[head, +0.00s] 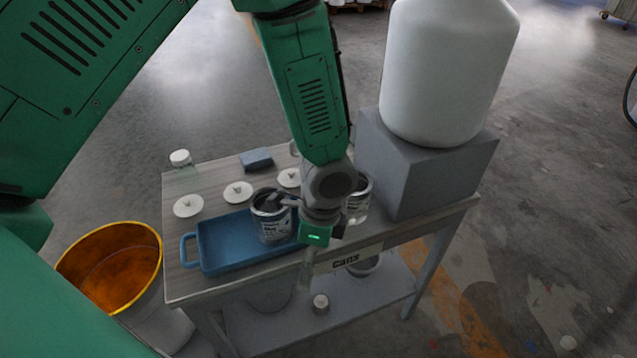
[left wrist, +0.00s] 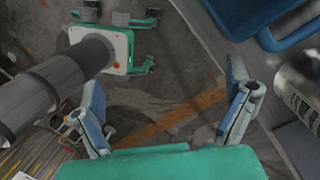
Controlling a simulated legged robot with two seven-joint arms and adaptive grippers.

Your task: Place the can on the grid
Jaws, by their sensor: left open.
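An open metal can (head: 272,222) with a dark inside and a printed label stands in the blue tray (head: 215,262) on the table. A second open can (head: 359,197) stands to the right, partly hidden by my arm. My left gripper (head: 303,238) is at the table's front edge, just right of the can in the tray. In the left wrist view its fingers (left wrist: 165,98) are spread, with only floor between them. That view also shows a labelled can (left wrist: 302,88) at the right edge, outside the fingers, and part of the blue tray (left wrist: 240,15). I cannot make out a grid.
Several white lids (head: 238,192), a blue block (head: 256,159) and a capped bottle (head: 181,160) lie behind the tray. A grey box (head: 437,172) carrying a large white container (head: 447,70) fills the table's right end. An orange bucket (head: 112,272) stands left of the table.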

